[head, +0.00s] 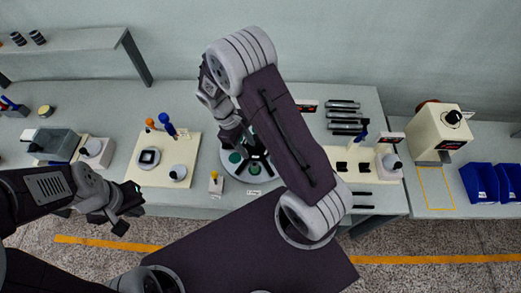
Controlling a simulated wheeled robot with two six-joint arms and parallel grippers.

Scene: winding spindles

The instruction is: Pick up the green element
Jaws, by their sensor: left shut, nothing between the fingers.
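A round light-grey tray (229,170) lies on the workbench in the middle of the head view, partly hidden by my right arm. A green round element (235,157) sits on its left part, and another green element (254,169) shows by the fingers. My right gripper (256,166) points down over the tray, its dark fingers spread apart around or just above this second element; I cannot tell if they touch it. My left gripper (128,208) is shut and empty, in front of the bench's front edge at the left.
A cream board (148,177) with a square fixture and screwdrivers stands left of the tray. A small yellow-topped block (215,184) stands near the front edge. On the right are dark spindles (344,115), another cream fixture (388,168), a cream machine (440,130) and blue bins (482,183).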

